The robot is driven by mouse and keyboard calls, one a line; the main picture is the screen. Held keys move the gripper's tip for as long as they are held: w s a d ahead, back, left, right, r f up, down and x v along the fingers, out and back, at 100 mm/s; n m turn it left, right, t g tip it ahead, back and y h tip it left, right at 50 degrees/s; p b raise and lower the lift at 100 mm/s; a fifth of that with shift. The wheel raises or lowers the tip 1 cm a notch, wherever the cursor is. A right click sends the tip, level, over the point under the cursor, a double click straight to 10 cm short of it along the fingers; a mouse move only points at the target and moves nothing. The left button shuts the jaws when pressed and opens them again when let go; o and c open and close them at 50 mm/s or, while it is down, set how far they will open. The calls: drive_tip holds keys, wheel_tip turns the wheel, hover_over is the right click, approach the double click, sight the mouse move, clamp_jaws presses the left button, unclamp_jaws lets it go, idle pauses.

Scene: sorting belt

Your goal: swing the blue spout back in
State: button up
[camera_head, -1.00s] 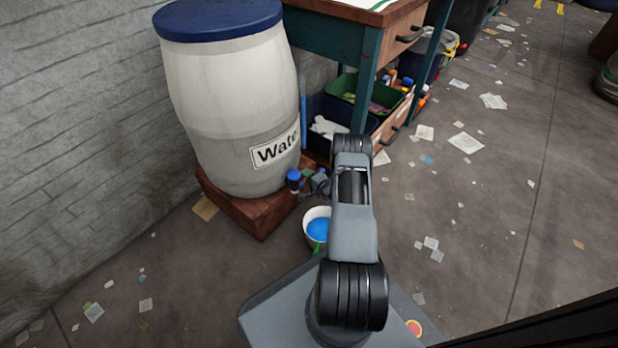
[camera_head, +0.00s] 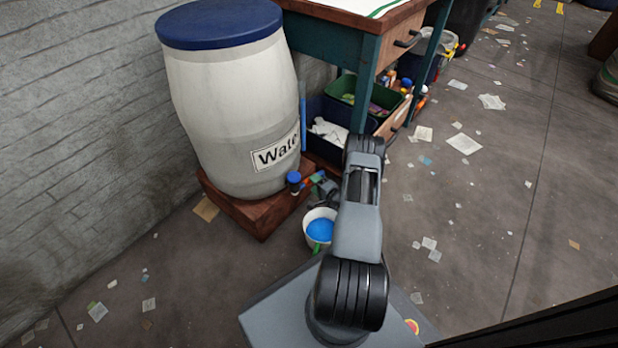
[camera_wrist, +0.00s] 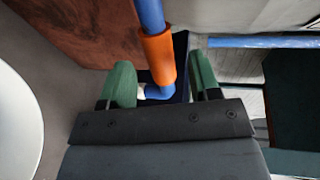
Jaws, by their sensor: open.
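The blue spout (camera_wrist: 151,14) with an orange sleeve (camera_wrist: 158,58) comes in from the top of the wrist view and bends at its lower end. In the head view, its orange part (camera_head: 309,184) is small, low by the water barrel (camera_head: 235,110) and beside a dark blue cap (camera_head: 294,178). My gripper (camera_wrist: 162,62) is open, with one green finger on each side of the orange sleeve. The right finger looks closer to it; I cannot tell whether either touches. In the head view, my arm hides part of this area.
A white bucket (camera_head: 309,240) with blue content stands on the floor in front of the barrel's brown base (camera_head: 262,218). Its pale rim shows at the wrist view's left. A thin blue upright pipe (camera_head: 302,108) and a desk (camera_head: 330,38) with crates stand behind. Paper scraps litter the floor.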

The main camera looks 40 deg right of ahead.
drive_tip(key=p+v, duration=0.2)
drive_tip(key=v, duration=0.6)
drive_tip(key=shift+s, duration=0.25)
